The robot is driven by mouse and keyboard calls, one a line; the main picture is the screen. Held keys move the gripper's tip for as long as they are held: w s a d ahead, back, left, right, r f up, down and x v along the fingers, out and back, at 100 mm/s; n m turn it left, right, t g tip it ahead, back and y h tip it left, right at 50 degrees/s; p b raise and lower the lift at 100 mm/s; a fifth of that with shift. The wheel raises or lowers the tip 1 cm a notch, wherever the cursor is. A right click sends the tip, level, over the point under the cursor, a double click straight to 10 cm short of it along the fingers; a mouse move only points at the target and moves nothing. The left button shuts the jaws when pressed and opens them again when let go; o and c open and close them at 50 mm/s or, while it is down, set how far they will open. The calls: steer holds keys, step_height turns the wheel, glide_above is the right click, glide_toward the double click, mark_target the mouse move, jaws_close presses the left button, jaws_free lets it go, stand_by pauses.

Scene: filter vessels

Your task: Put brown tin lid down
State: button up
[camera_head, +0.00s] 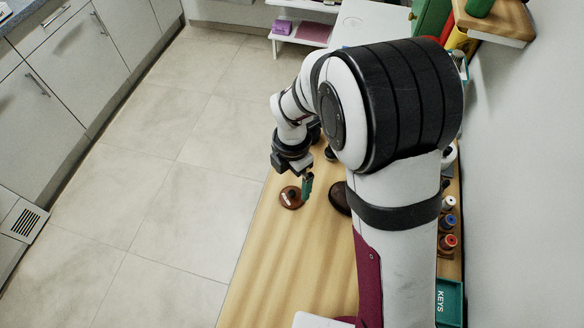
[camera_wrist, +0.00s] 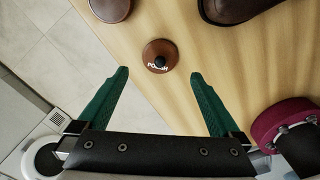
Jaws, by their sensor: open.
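The brown tin lid (camera_wrist: 160,52) is a round brown disc with a black knob and white lettering. It lies on the wooden table top (camera_wrist: 170,105), near the table's left edge in the head view (camera_head: 290,199). My gripper (camera_wrist: 159,75) is open, with its two green fingers spread apart. In the wrist view the lid shows in line with the gap between them, just beyond the tips, and nothing is between the fingers. In the head view my gripper (camera_head: 304,188) is close to the lid's right side; whether a finger touches it I cannot tell.
A round brown object (camera_wrist: 110,8) and a larger dark brown object (camera_wrist: 237,9) stand near the lid, both cut off by the wrist frame. The table's front left is clear.

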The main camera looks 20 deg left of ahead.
mark_target(293, 193)
steer(key=s+d+r+m, duration=0.3)
steer(key=d+r+m, duration=0.3)
steer(key=r+m, duration=0.3)
steer(key=s+d+r+m+y, duration=0.1)
steer(key=s+d+r+m, duration=0.1)
steer(key=s+d+m, duration=0.3)
steer(key=s+d+r+m, duration=0.3)
steer(key=s+m, duration=0.8)
steer(key=m, duration=0.9)
steer(key=shift+d+r+y, duration=0.35)
steer(key=shift+d+y, duration=0.05)
steer(key=shift+d, duration=0.65)
